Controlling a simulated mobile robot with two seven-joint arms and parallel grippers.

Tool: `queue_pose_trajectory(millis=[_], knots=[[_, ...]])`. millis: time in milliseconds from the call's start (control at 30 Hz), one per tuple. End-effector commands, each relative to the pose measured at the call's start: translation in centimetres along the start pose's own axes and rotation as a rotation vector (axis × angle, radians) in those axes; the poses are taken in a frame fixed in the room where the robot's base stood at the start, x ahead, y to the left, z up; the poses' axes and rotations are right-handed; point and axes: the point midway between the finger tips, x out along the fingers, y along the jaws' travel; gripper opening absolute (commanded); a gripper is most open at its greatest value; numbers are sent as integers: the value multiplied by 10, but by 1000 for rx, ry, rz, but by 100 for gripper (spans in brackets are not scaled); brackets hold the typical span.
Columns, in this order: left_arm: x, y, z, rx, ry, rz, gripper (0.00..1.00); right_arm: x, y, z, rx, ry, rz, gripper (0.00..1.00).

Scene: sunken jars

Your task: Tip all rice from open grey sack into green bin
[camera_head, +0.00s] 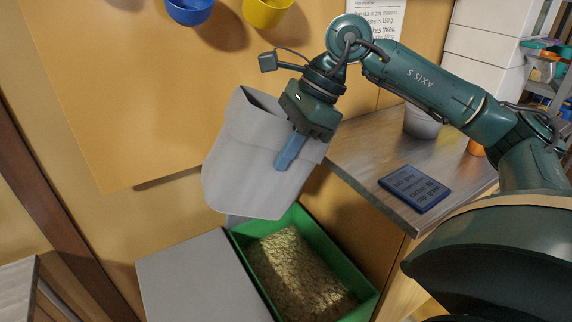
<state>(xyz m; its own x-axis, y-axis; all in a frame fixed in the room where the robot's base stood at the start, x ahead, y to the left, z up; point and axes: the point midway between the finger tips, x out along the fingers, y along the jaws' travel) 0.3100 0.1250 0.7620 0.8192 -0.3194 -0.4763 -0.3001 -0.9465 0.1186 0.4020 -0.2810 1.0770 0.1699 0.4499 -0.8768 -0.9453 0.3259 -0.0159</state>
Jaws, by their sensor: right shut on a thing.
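The grey sack (245,165) hangs tilted in the air in the middle of the view. My right gripper (290,150) is shut on the sack near its right edge. The sack's folded rim is at its upper end, and its inside is mostly hidden. The green bin (360,306) is below the sack, sunk at a lower level. Pale grainy rice (303,275) covers the bin's floor. The sack's lower end overlaps the bin's back corner in the picture. No falling rice shows. My left gripper is not in view.
A wooden counter (355,160) at right holds a dark blue lettered tablet (414,188), a light pot (421,122) and an orange item (476,148). A grey lid or panel (195,280) lies left of the bin. Blue (190,12) and yellow (266,12) cups are at the top.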

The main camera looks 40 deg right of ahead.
Motion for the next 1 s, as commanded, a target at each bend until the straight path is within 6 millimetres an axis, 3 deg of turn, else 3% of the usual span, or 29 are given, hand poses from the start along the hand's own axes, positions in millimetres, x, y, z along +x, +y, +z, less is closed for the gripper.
queue_pose_trajectory(millis=[100, 267, 500, 1000], knots=[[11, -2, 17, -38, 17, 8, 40, 8, -1, -5, 0, -79, -10, 0], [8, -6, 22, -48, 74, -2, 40, 12, -1, -6, 1, -172, -11, 0], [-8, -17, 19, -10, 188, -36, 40, 18, -1, -12, 3, -285, -10, 0], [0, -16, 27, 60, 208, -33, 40, 17, 0, -13, 2, -383, -9, 0]])
